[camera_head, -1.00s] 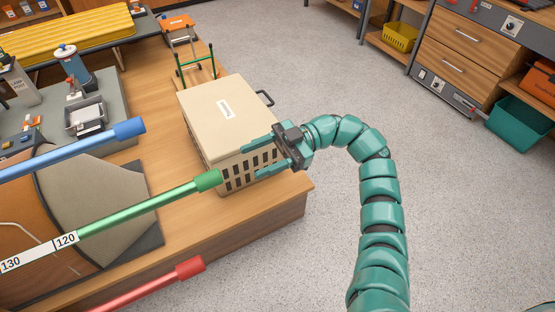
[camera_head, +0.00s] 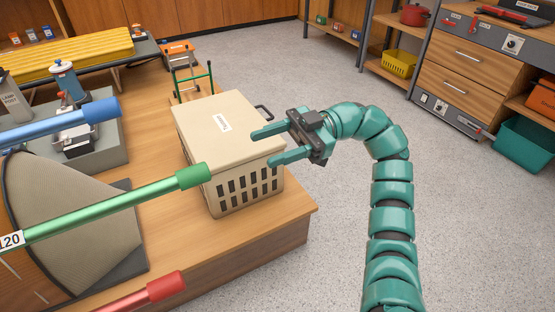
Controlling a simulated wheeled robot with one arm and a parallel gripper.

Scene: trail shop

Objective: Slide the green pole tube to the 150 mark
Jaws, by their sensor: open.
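The green pole tube (camera_head: 110,205) runs from the left edge toward the middle, with a darker green end cap (camera_head: 193,176). A white scale label reading 120 (camera_head: 10,240) shows at the left edge; the rest of the scale and any 150 mark are out of view. My gripper (camera_head: 262,147) is open and empty. It appears to the right of the green cap, in front of or above the beige crate, with its fingers pointing left. It is apart from the green tube.
A blue pole (camera_head: 60,124) lies above the green one in the picture, and a red pole (camera_head: 145,293) below. A lidded beige crate (camera_head: 205,130) stands on the wooden counter (camera_head: 165,240). A small green-framed cart (camera_head: 192,82) is behind it. The speckled floor to the right is clear.

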